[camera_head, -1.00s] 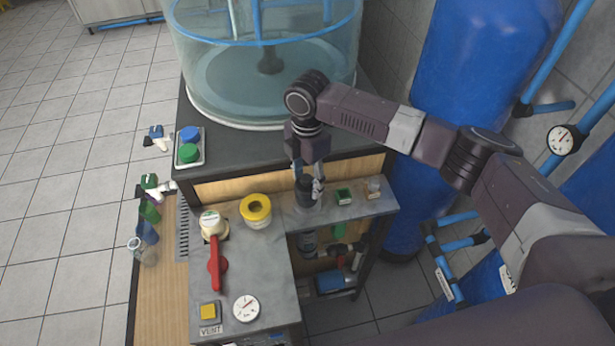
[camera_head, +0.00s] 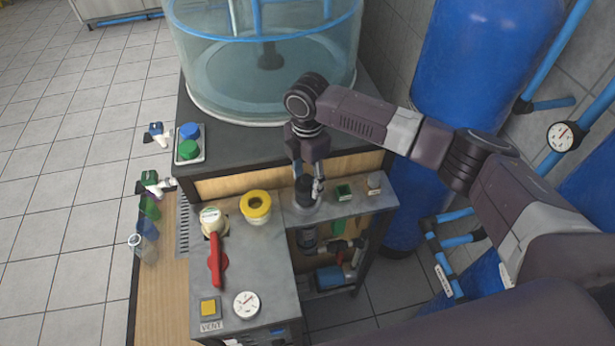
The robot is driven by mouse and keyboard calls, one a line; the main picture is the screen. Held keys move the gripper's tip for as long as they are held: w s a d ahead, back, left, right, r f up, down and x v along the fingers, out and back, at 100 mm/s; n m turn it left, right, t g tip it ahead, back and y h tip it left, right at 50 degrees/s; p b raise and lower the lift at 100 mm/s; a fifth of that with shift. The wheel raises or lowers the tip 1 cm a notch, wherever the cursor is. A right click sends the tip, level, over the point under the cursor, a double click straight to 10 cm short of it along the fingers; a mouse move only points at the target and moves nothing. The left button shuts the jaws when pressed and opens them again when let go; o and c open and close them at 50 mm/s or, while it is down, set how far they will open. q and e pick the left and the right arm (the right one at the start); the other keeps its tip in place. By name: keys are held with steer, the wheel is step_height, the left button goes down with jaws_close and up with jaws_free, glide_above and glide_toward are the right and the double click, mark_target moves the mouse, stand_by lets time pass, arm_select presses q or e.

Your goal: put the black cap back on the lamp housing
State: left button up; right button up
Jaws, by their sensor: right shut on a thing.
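My right gripper (camera_head: 309,186) points down over the right-hand part of the grey shelf, shut on the black cap (camera_head: 303,190). The cap is at the shelf top, partly hidden by the fingers. Below the shelf, in line with the cap, a dark cylindrical body (camera_head: 307,238) shows, which may be the lamp housing. I cannot tell whether the cap is seated on it or just above. My left gripper is not in view.
A green block (camera_head: 343,191) and a small jar (camera_head: 375,182) stand right of the cap. A yellow ring-shaped item (camera_head: 256,206) and a red-handled valve (camera_head: 215,260) are to the left. A clear tank (camera_head: 265,70) stands behind. Blue cylinders are at right.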

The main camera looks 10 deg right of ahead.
steer(key=o, duration=1.2)
steer(key=shift+o, duration=0.5)
steer(key=o, duration=0.5)
steer(key=shift+r, duration=0.15)
